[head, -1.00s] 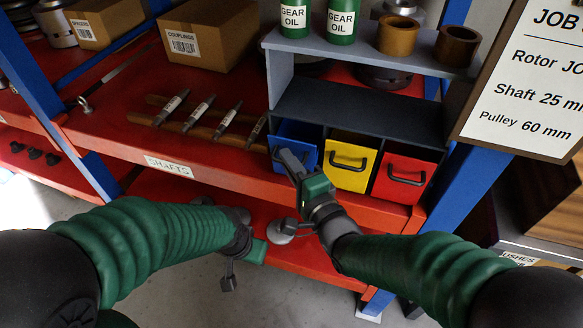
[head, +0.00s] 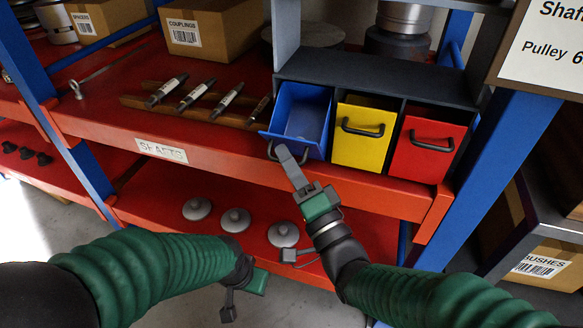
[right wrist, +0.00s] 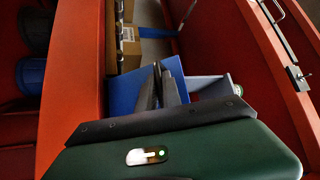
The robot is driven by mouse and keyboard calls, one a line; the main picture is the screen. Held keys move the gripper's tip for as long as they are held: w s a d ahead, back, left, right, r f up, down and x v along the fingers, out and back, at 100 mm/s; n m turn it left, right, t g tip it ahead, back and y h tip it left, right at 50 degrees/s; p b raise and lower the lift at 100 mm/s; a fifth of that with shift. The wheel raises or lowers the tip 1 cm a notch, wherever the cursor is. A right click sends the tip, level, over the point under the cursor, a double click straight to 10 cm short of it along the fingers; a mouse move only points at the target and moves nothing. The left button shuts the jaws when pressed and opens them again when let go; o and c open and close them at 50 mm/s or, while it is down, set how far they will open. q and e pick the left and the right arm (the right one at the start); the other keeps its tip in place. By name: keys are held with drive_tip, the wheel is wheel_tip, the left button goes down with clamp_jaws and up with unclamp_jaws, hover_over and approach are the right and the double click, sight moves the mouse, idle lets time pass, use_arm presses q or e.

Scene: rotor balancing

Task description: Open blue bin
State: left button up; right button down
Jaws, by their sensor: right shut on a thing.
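The blue bin (head: 306,112) is the left one of three in the dark rack. It is tipped out at the front, its top gaping and its pale inside in view; its blue side also shows in the right wrist view (right wrist: 124,91). My right gripper (head: 283,152) is at its front, shut on the dark handle (head: 271,150), which the fingers partly hide. In the right wrist view the fingers (right wrist: 160,72) are close together against the bin. My left gripper (head: 240,286) hangs low, away from the bins; its jaw opening is unclear.
The yellow bin (head: 363,136) and red bin (head: 423,150) sit closed to the right. Several shafts lie on a wooden holder (head: 140,102) to the left. Round grey parts (head: 236,219) stand on the lower shelf. A blue post (head: 497,160) rises at right.

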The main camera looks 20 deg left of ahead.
drive_tip(key=shift+s+a+f+n+y+b, duration=0.3)
drive_tip(key=shift+s+f+n+y+b, duration=0.65)
drive_tip(key=shift+b, duration=0.9)
drive_tip(key=shift+w+r, duration=0.1)
drive_tip(key=shift+w, duration=0.15)
